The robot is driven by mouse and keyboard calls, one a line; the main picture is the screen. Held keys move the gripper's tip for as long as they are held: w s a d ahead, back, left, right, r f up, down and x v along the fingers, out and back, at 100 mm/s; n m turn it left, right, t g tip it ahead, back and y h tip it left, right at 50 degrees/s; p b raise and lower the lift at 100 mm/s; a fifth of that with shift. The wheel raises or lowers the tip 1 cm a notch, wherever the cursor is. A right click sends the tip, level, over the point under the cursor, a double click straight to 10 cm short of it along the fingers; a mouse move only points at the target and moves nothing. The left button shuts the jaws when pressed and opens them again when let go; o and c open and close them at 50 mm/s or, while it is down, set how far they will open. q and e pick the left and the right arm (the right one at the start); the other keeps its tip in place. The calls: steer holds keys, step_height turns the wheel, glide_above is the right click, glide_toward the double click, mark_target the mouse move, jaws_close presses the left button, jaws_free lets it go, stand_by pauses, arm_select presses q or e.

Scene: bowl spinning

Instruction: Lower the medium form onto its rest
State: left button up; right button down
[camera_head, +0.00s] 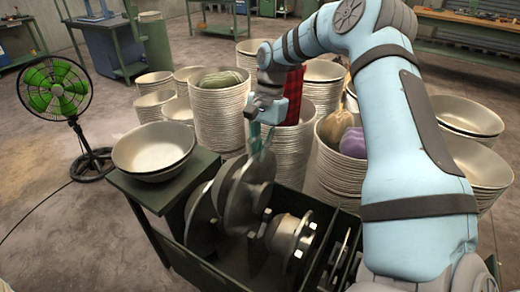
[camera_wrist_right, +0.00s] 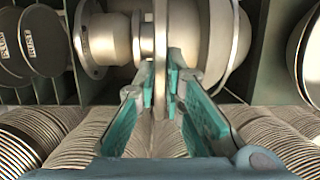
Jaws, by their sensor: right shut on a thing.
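The medium form (camera_head: 248,192) is a grey metal disc-shaped piece standing on edge over the dark green rack (camera_head: 205,255). My right gripper (camera_head: 262,140) comes down from above and is shut on its upper rim. In the right wrist view the teal fingers (camera_wrist_right: 161,82) pinch the thin rim of the form (camera_wrist_right: 161,35) from both sides. A smaller flanged form (camera_head: 285,238) lies in the rack to the right of it. Another disc form (camera_head: 198,215) stands close on its left. The rest under the held form is hidden, so I cannot tell whether it touches. My left gripper is not in view.
Two nested bowls (camera_head: 152,148) sit on the green side table at the left. Tall stacks of bowls (camera_head: 218,110) crowd behind the rack. Labelled discs (camera_wrist_right: 42,40) stand at the rack's other end. A green fan (camera_head: 54,90) stands on open floor at the far left.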

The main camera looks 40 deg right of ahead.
mark_target(262, 170)
steer(key=shift+f, duration=0.3)
steer(key=shift+f+b, duration=0.35)
steer(key=shift+b, duration=0.2)
steer(key=shift+f+b, duration=1.9)
steer(key=shift+f, duration=0.15)
steer(key=shift+s+f+b, duration=0.15)
steer(key=shift+f+b, duration=0.2)
steer(key=shift+b, duration=0.15)
steer(key=shift+s+d+f, duration=0.1)
steer(key=shift+f, duration=0.1)
steer(key=shift+f+b, duration=0.15)
steer(key=shift+b, duration=0.25)
